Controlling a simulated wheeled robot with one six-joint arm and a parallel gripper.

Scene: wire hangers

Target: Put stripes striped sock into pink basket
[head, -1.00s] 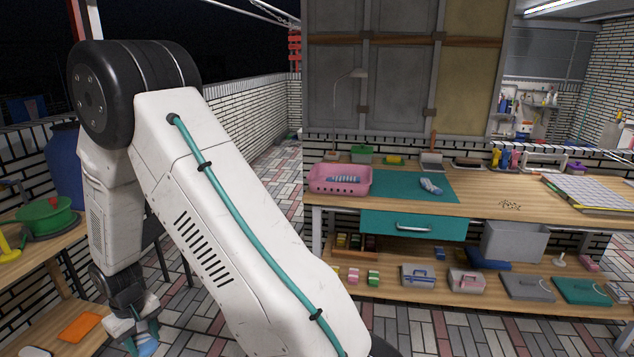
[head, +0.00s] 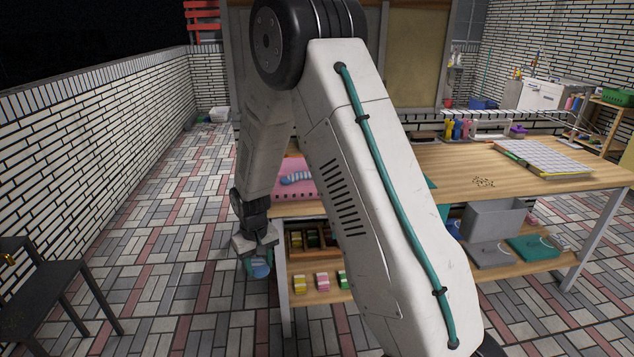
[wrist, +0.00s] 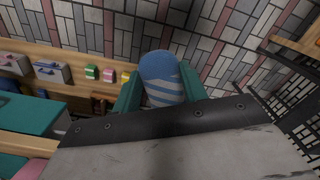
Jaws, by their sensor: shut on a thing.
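My gripper (head: 256,248) hangs low, left of the workbench and in front of its left end. It is shut on a blue sock with pale stripes (head: 260,270). In the wrist view the striped sock (wrist: 163,78) sticks out between the teal fingers of my gripper (wrist: 160,92). The pink basket (head: 308,192) stands on the bench's left end, right of and higher in the picture than my gripper. A blue-and-white striped sock (head: 296,179) lies in it. My arm hides the basket's right part. A pink edge (wrist: 25,170) shows at the wrist view's lower left.
The wooden workbench (head: 470,175) has a lower shelf (head: 318,294) with small coloured blocks and a grey bin (head: 494,220). My arm hides most of the teal mat. Open tiled floor (head: 165,250) lies between.

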